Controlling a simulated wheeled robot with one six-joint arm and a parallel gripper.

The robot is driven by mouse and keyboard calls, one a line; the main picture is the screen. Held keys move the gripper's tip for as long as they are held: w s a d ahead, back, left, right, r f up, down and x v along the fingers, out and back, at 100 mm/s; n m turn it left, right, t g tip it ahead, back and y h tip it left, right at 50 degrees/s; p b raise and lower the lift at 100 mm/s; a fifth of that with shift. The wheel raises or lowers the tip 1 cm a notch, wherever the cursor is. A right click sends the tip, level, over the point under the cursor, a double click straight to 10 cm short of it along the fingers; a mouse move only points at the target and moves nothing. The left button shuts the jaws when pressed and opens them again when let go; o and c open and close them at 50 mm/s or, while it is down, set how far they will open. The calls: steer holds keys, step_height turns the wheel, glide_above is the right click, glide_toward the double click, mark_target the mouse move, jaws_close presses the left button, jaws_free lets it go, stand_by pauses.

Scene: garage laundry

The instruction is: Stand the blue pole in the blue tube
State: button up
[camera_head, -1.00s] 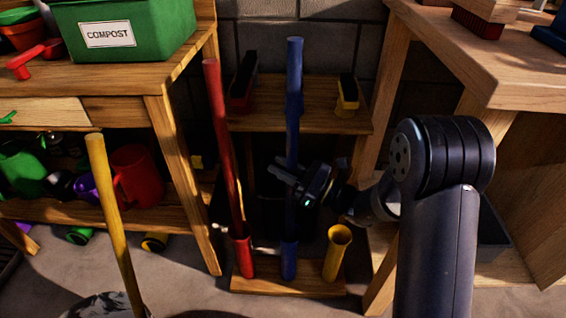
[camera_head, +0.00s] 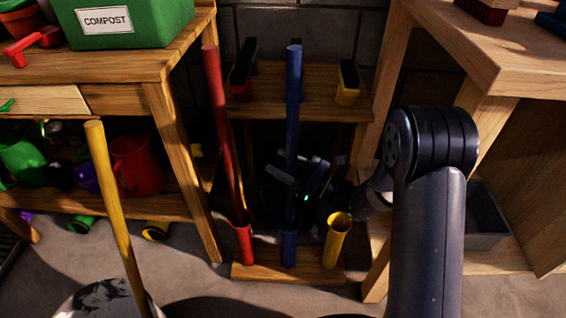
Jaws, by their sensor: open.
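The blue pole (camera_head: 293,90) stands nearly upright in the middle of the low wooden rack. Its lower end runs down to the blue tube (camera_head: 289,249) and appears to stand in it, though the dark makes the mouth hard to see. My gripper (camera_head: 283,168) is at the pole's lower half, above the tube, coming in from the right. Its jaws are open on either side of or close beside the pole; exact contact cannot be told in the shadow.
A red pole (camera_head: 217,120) leans in a red tube (camera_head: 243,242) on the left. An empty yellow tube (camera_head: 336,242) is on the right. A yellow pole (camera_head: 112,200) leans in a white bucket (camera_head: 95,301). Wooden benches flank the rack; brushes stand on its shelf (camera_head: 300,108).

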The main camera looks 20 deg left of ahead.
steer(key=shift+d, duration=0.15)
steer(key=p+v, duration=0.2)
steer(key=v, duration=0.5)
steer(key=shift+d, duration=0.1)
stand_by(0.4)
steer(key=w+a+r+b, duration=0.1)
steer(key=a+r+b, duration=0.1)
steer(key=a+r, duration=0.2)
steer(key=shift+s+x, duration=0.25)
steer(key=shift+x, duration=1.35)
steer(key=shift+f, duration=0.1)
